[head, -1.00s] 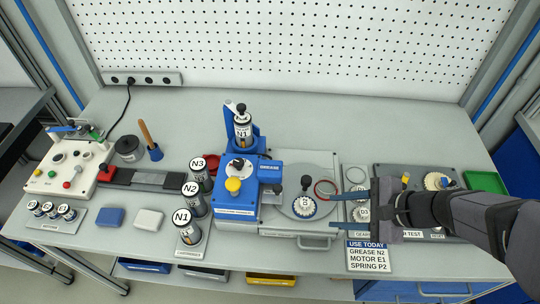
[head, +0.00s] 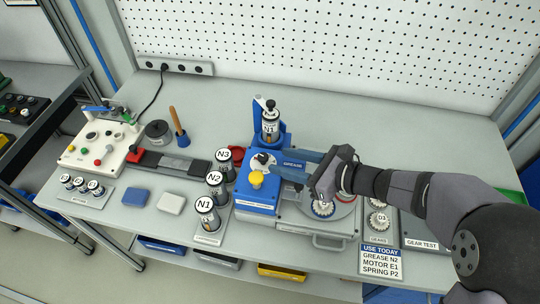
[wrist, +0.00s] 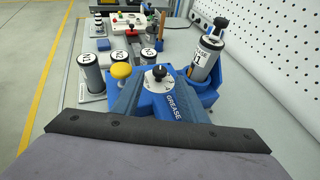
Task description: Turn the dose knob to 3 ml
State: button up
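The dose knob (head: 263,158) is a small black knob on a white dial, on top of the blue grease dispenser (head: 259,205). In the wrist view the knob (wrist: 159,71) stands near the middle, its dial marks too small to read. My gripper (head: 279,165) is open, with its blue fingers pointing at the knob from the right. In the wrist view the fingers (wrist: 158,84) lie either side of the dial, apart from each other, with nothing between them gripped. I cannot tell whether the fingertips touch the knob.
A yellow button (head: 256,179) sits just in front of the knob. A cartridge marked N1 (head: 270,123) stands upright in the blue holder behind. Cartridges N3 (head: 224,163), N2 (head: 215,185) and another N1 (head: 207,213) stand left. A card (head: 380,261) reads GREASE N2, MOTOR E1, SPRING P2.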

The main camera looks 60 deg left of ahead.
aim_at(265, 157)
jog(key=shift+p+x, duration=0.9)
jog(key=shift+x, duration=1.9)
jog(key=shift+f, duration=0.1)
jog(key=shift+c, duration=0.4)
jog(key=c, duration=0.9)
